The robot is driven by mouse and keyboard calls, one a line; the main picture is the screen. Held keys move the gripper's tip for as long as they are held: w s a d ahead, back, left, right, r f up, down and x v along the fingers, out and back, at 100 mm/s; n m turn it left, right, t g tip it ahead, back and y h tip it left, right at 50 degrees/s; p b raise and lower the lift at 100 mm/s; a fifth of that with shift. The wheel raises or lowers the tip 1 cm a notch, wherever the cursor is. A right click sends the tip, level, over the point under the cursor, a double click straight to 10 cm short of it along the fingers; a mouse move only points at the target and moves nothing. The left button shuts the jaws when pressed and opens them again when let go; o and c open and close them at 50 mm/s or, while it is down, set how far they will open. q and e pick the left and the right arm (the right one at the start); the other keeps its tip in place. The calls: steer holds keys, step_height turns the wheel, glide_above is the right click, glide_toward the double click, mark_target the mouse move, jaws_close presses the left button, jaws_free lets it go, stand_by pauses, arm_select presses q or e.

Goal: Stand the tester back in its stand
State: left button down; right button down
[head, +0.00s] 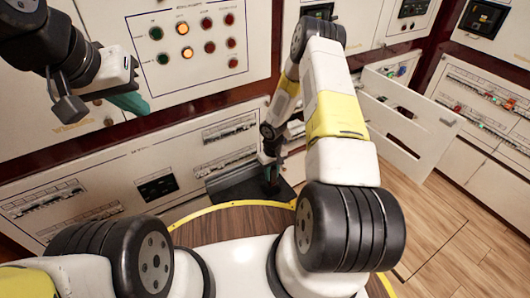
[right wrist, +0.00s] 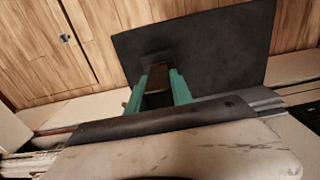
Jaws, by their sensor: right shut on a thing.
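My right gripper (right wrist: 160,88) has teal fingers on either side of a dark, narrow thing, which looks like the tester (right wrist: 158,78). It is shut on it. Just beyond the fingertips is a dark raised block, perhaps the stand (right wrist: 153,60), on a flat black plate (right wrist: 220,45). I cannot tell whether the tester touches the block.
A cabinet panel with green, amber and red lamps (head: 190,40) stands behind. Breaker rows (head: 228,130) line the lower cabinet front. A white panel (head: 410,120) juts out at the right of my right arm. Wooden floor (head: 440,225) is clear at the lower right.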

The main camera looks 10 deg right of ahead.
steer(key=c, duration=1.1)
jaws_free()
step_height(320, 180, up, 11)
steer(key=shift+r, duration=0.2)
steer(key=s+d+r+m+t, duration=0.1)
steer(key=s+r+t, duration=0.15)
steer(key=r, duration=1.15)
steer(key=s+r+m+t, duration=0.1)
steer(key=s+r, duration=0.2)
steer(key=r, duration=1.2)
steer(key=s+a+r+t, duration=0.1)
steer(key=s+r, duration=0.3)
steer(key=s, duration=0.2)
steer(key=s+a+r+m+y, duration=0.1)
steer(key=s+r, duration=0.3)
steer(key=s, duration=0.2)
steer(key=s+a+r+t+y, duration=0.1)
steer(key=s+r, duration=0.4)
steer(key=s, duration=0.1)
steer(key=shift+s+a+t, duration=0.15)
steer(key=shift+s+t, duration=0.2)
